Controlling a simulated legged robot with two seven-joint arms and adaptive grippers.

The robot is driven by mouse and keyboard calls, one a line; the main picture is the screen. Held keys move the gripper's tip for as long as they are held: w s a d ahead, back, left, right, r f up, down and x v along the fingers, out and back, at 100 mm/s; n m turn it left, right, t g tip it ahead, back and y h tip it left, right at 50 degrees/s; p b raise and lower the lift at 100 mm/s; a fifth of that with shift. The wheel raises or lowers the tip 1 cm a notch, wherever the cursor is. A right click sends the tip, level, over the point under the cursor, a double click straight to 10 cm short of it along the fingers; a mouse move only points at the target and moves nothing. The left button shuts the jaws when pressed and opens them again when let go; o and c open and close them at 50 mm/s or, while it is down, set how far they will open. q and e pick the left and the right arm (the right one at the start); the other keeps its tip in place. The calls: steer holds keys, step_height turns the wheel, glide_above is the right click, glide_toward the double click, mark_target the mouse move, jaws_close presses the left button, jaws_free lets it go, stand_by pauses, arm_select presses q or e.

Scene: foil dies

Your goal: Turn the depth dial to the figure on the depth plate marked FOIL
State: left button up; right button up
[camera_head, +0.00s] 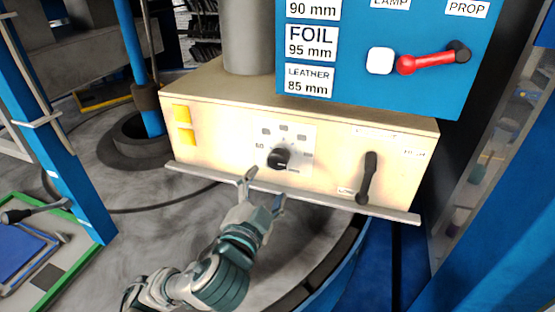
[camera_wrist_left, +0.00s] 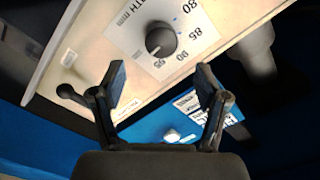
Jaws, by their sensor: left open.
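The depth dial (camera_head: 279,158) is a black round knob on a pale plate (camera_head: 307,140) on the front of the cream box. In the left wrist view the dial (camera_wrist_left: 160,38) shows with the figures 80, 85, 90 and 95 around it; a light mark on the knob seems to face near 95, but it is too small to be sure. The depth plate's FOIL label (camera_head: 311,43) reads 95 mm. My left gripper (camera_head: 263,190) is open and empty, just below and in front of the dial, apart from it. Its two fingers show in the wrist view (camera_wrist_left: 162,85).
A black lever (camera_head: 367,177) stands right of the dial on the same box. A metal ledge (camera_head: 300,196) runs along the box's lower edge. A red-handled lever (camera_head: 425,61) and a white knob (camera_head: 380,61) are on the blue panel above.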

mark_target(276, 164)
arm_select(q)
steer(key=x, duration=0.8)
steer(key=shift+w, duration=0.8)
steer(key=shift+d, duration=0.1)
arm_select(e)
steer(key=shift+w+a+r, duration=0.15)
steer(key=shift+w+r, duration=0.05)
steer(key=shift+r, duration=0.1)
arm_select(q)
steer(key=shift+d, duration=0.15)
steer(key=c, duration=1.2)
steer(key=shift+o, duration=0.2)
steer(key=shift+f, duration=0.1)
